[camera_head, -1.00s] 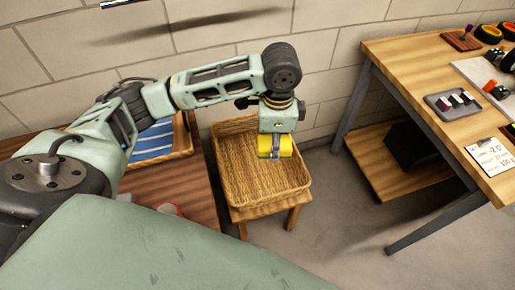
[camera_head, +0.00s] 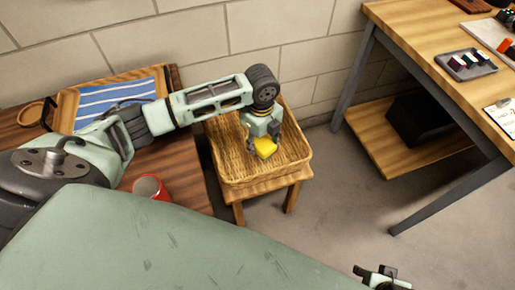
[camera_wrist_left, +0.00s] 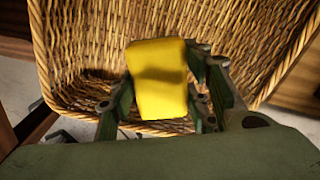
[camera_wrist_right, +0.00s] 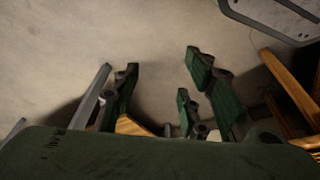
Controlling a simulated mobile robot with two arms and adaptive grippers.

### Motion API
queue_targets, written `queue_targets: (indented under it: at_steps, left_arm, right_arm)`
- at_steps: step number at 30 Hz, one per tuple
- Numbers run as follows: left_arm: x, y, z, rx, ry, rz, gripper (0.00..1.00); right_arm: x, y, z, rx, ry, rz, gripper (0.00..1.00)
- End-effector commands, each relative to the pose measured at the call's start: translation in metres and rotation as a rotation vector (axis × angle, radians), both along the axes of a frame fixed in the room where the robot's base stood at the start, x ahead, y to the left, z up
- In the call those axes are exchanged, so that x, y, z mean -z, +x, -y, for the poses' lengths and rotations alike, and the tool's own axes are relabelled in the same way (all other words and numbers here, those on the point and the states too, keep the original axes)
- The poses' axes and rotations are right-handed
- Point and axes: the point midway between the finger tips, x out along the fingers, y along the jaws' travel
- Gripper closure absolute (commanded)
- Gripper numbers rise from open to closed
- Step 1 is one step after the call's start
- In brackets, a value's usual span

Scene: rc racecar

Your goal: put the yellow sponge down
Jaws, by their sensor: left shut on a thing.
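The yellow sponge (camera_head: 266,148) is held in my left gripper (camera_head: 262,143) over the wicker basket (camera_head: 230,172). In the left wrist view the sponge (camera_wrist_left: 158,70) sits between the two fingers, with the basket weave (camera_wrist_left: 85,45) behind it. I cannot tell whether the sponge touches the basket floor. My right gripper (camera_head: 382,280) shows only partly at the bottom edge of the head view. In the right wrist view its fingers (camera_wrist_right: 160,75) are spread with nothing between them, above the bare floor.
The basket stands on a small wooden stool (camera_head: 292,190). To its left a dark wooden table holds a tray with a blue striped cloth (camera_head: 120,97) and a red cup (camera_head: 150,187). A workbench (camera_head: 440,70) with a lower shelf stands at the right. Open floor (camera_head: 345,215) lies between.

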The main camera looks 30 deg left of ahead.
Motion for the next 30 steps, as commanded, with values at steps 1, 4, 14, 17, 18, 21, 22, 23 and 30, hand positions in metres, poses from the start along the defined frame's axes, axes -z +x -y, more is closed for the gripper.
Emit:
queue_targets:
  at_steps: [1, 4, 14, 17, 18, 21, 22, 23, 30]
  left_arm:
    - [0.011, -0.001, 0.0, -0.001, -0.001, -0.001, 0.73]
    - [0.023, 0.0, 0.0, -0.001, 0.0, -0.001, 0.73]
    - [0.054, -0.001, 0.0, -0.001, 0.0, -0.002, 0.73]
    - [0.064, 0.0, 0.0, -0.002, 0.0, -0.001, 0.73]
    - [0.067, 0.0, 0.0, -0.002, 0.0, 0.0, 0.73]
    - [0.07, 0.0, 0.0, -0.002, 0.001, 0.001, 0.73]
    - [0.07, 0.0, 0.0, -0.002, 0.001, 0.001, 0.73]
    - [0.07, 0.0, 0.0, -0.002, 0.001, 0.001, 0.73]
    - [0.07, 0.0, 0.0, -0.002, 0.001, 0.0, 0.73]
  right_arm:
    - [-0.006, 0.0, 0.0, 0.001, 0.001, 0.007, 0.6]
    - [-0.02, -0.001, 0.001, 0.001, 0.001, 0.013, 0.6]
    - [-0.053, -0.006, 0.002, 0.003, 0.001, 0.031, 0.6]
    - [-0.066, -0.01, 0.003, 0.004, 0.002, 0.036, 0.6]
    - [-0.07, -0.011, 0.003, 0.004, 0.002, 0.038, 0.6]
    - [-0.075, -0.013, 0.003, 0.006, 0.001, 0.04, 0.6]
    - [-0.076, -0.013, 0.003, 0.006, 0.001, 0.04, 0.6]
    - [-0.076, -0.013, 0.003, 0.006, 0.001, 0.04, 0.6]
    - [-0.076, -0.013, 0.003, 0.006, 0.001, 0.039, 0.6]
